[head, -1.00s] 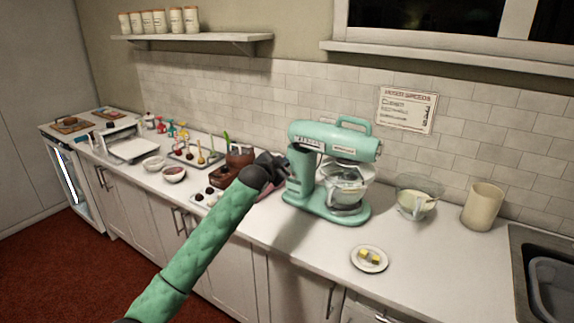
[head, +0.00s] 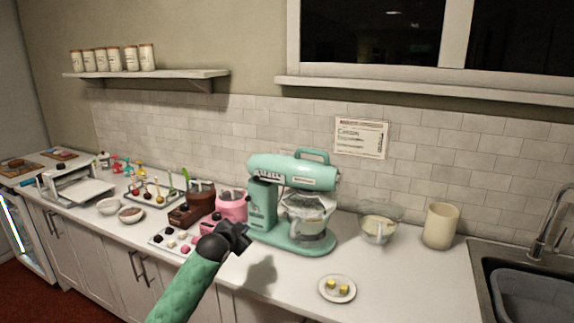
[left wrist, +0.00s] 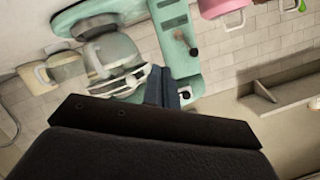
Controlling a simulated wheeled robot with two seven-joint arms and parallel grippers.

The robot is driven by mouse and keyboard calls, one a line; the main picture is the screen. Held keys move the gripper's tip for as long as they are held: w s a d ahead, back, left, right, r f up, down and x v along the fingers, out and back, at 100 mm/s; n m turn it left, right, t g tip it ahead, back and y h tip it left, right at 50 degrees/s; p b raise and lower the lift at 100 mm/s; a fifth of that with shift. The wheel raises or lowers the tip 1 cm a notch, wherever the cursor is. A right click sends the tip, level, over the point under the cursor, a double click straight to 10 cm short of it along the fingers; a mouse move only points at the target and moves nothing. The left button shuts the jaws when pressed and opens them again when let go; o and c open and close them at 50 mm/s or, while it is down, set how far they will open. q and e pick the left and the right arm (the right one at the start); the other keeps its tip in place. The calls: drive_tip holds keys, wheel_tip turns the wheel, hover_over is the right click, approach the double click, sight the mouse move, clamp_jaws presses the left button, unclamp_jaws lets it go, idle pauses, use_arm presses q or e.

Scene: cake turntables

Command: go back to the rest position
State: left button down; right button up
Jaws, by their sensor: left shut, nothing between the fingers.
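My left gripper (head: 240,234) is shut and empty. It is held above the counter, in front of the mint stand mixer (head: 268,216) and the pink machine (head: 231,206). My green-sleeved left arm (head: 188,284) comes up from the bottom of the head view. In the left wrist view the gripper's dark fingers (left wrist: 168,92) show against the mixer, which is seen tilted. My right gripper is not in view.
A plate with yellow cubes (head: 337,289) lies near the counter's front edge. A glass bowl (head: 377,228), a beige canister (head: 440,226) and the sink (head: 490,270) are to the right. A sweets tray (head: 160,239) and brown machine (head: 192,205) stand left.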

use_arm(q)
drive_tip(key=s+f+n+g+y, duration=0.1)
drive_tip(key=s+f+n+g, duration=0.15)
drive_tip(key=s+f, duration=0.9)
drive_tip(key=s+f+n+g+y, duration=0.1)
drive_tip(key=s+f+g, duration=0.2)
drive_tip(key=s+f, duration=0.85)
drive_tip(key=s+a+f+n+g+y, duration=0.1)
drive_tip(key=s+a+n+g, duration=0.15)
drive_tip(key=s, duration=1.35)
drive_tip(key=s+a+n+g+y, duration=0.1)
drive_tip(key=s+a+n+g, duration=0.15)
drive_tip(key=s, duration=1.45)
wheel_tip(320, 180, down, 28)
drive_tip(key=w+d+f+g+b, duration=0.1)
drive_tip(key=w+d, duration=0.1)
drive_tip(key=s+f, duration=0.4)
drive_tip(key=f, duration=0.6)
drive_tip(key=s+f+m, duration=0.1)
drive_tip(key=s+f, duration=0.3)
drive_tip(key=f, duration=0.7)
drive_tip(key=shift+s+d+f+g+h+b, duration=0.2)
drive_tip(key=shift+s+g+h+b, duration=0.1)
drive_tip(key=shift+g, duration=0.15)
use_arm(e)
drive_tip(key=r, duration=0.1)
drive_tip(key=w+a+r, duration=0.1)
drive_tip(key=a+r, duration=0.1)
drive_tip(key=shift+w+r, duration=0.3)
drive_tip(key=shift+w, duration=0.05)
